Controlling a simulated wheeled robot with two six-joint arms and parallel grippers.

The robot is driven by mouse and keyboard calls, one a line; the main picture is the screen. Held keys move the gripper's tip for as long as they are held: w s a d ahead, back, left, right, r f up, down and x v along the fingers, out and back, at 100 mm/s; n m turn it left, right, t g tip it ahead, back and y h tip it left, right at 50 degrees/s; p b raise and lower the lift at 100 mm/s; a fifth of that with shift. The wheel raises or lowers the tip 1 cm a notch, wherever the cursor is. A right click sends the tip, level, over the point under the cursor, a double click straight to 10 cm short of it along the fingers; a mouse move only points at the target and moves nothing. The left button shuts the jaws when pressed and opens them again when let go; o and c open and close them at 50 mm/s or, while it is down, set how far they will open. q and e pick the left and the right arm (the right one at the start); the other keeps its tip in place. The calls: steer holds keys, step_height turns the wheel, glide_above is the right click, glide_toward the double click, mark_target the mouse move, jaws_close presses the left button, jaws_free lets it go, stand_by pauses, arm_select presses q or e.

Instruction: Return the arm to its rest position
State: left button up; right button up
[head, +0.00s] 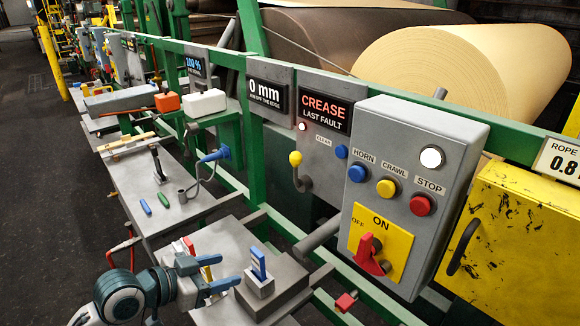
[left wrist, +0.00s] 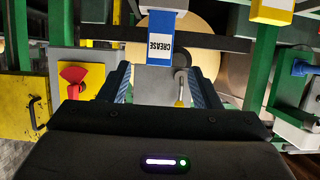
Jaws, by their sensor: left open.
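My left gripper (head: 219,273) is open and empty, low in the head view above the grey bench. Its blue-lined fingers also show spread apart in the left wrist view (left wrist: 160,82). A blue tag (head: 258,262) stands upright in a grey block (head: 262,284) just right of the fingers, apart from them as far as I can tell. In the left wrist view, the blue tag (left wrist: 167,22) has a white label reading CREASE, upside down. My right gripper is not in view.
A grey control box (head: 410,150) with coloured buttons and a red rotary switch (head: 370,254) stands to the right. Green rails run along the machine. Red and yellow tags (head: 188,246) lie close behind my fingers. The dark floor (head: 40,200) at the left is clear.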

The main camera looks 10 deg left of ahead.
arm_select(q)
steer(key=s+a+f+n+g+y, duration=0.25)
steer(key=s+f+y, duration=0.25)
steer(key=s+f, duration=0.55)
steer(key=s+a+f+n+g+y, duration=0.1)
steer(key=s+f+n+g+y, duration=0.3)
steer(key=s+f, duration=0.6)
steer(key=s+a+f+g, duration=0.1)
steer(key=a+f+g, duration=0.15)
steer(key=f, duration=2.65)
steer(key=s+a+f, duration=0.1)
steer(key=s+f, duration=1.7)
steer(key=f, duration=0.1)
steer(key=shift+a+n, duration=0.35)
steer(key=shift+a, duration=0.05)
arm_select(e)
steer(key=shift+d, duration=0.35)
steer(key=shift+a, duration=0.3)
